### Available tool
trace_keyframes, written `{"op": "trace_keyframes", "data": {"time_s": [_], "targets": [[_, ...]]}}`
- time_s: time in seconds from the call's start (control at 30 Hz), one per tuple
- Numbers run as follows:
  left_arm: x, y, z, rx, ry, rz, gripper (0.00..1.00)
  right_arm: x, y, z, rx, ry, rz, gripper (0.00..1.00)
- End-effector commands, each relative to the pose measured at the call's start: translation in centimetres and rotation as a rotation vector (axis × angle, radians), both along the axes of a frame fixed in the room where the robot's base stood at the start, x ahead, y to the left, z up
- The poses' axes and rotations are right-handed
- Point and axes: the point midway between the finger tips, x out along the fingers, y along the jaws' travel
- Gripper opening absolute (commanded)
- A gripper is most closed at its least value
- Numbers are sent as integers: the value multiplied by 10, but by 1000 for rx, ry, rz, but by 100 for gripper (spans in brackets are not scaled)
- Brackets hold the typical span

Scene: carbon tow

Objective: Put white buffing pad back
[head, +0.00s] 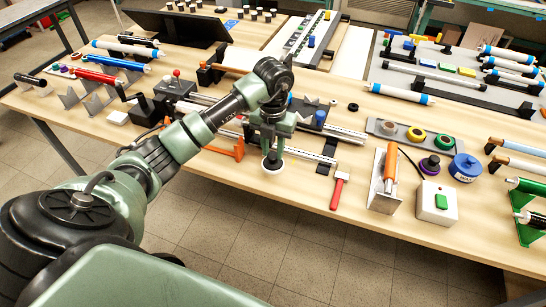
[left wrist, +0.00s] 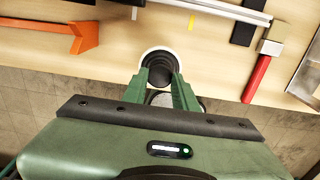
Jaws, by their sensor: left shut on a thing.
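The white buffing pad (head: 272,168) is a small white disc with a black knob on top, near the front edge of the workbench. My left gripper (head: 271,147) points down over it and is shut on its black knob. In the left wrist view the pad's white rim (left wrist: 147,55) shows around the dark knob, between the green fingers (left wrist: 160,78). I cannot tell whether the disc touches the bench top or hangs just above it. My right gripper is not in view.
An orange bracket (head: 226,150) lies left of the pad, and a red-handled hammer (head: 339,190) lies right. Rails lie behind.

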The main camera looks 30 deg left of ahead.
Motion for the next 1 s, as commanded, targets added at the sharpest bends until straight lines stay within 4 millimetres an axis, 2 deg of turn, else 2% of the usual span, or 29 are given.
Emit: {"op": "trace_keyframes", "data": {"time_s": [0.2, 0.3, 0.67, 0.7, 0.77, 0.8, 1.0], "targets": [[-1, -1, -32, -1, 6, 1, 0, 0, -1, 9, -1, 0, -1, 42], [-1, -1, -40, -1, 2, -1, 0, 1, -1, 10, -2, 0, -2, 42], [0, 0, -45, 1, 1, -2, 0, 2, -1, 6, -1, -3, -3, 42], [0, 0, -45, 1, 1, -1, 31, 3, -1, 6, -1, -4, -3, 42], [0, 0, -44, 1, 1, -1, 48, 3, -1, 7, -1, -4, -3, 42], [0, 0, -44, 0, 1, -1, 50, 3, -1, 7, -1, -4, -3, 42], [0, 0, -44, 0, 1, -1, 50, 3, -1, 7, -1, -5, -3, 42]]}}
